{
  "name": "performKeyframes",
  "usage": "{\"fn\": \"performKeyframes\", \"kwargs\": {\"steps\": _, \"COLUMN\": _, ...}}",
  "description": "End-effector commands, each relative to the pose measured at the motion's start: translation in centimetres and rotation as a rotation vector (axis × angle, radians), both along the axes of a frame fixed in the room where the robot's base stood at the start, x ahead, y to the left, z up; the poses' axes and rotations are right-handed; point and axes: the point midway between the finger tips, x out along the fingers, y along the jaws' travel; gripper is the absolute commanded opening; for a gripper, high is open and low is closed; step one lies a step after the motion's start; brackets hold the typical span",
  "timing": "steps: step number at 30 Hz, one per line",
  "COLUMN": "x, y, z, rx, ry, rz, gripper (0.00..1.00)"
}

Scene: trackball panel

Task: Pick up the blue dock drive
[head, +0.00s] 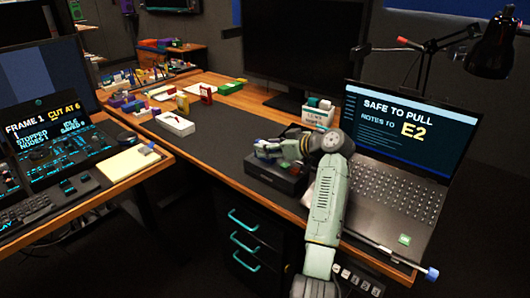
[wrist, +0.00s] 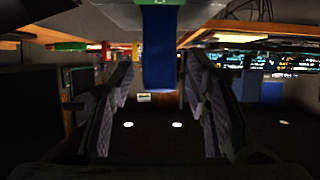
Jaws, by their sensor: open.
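A blue drive (wrist: 159,48) shows in the upper middle of the wrist view, a flat upright-looking block joined to a grey body at the top edge. My gripper (wrist: 160,78) is open, with one ridged finger on each side of the drive's line. Gaps show on both sides, so neither finger visibly touches it. In the head view my gripper (head: 266,150) is low over a black dock box (head: 272,180) at the desk's front edge. There the gripper hides most of the dock's top, and I cannot make out the drive clearly.
A laptop (head: 390,185) reading "SAFE TO PULL, NOTES TO E2" stands right of my arm. A white box (head: 318,114) with coloured blocks and a dark monitor (head: 300,45) stand behind. A white tray (head: 174,124) lies left. The dark mat between is mostly clear.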

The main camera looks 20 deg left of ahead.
Motion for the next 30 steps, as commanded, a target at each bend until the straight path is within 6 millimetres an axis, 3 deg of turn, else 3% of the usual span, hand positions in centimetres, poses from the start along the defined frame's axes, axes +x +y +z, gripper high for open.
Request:
{"fn": "performKeyframes", "kwargs": {"steps": 4, "x": 0.5, "y": 1.5, "z": -0.5, "rx": 0.000, "ry": 0.000, "rz": 0.001, "gripper": 0.43}}
{"fn": "performKeyframes", "kwargs": {"steps": 12, "x": 0.7, "y": 1.7, "z": -0.8, "rx": 0.000, "ry": -0.001, "rz": -0.002, "gripper": 0.43}}
{"fn": "performKeyframes", "kwargs": {"steps": 30, "x": 0.7, "y": 1.7, "z": -0.7, "rx": 0.001, "ry": -0.001, "rz": -0.002, "gripper": 0.03}}
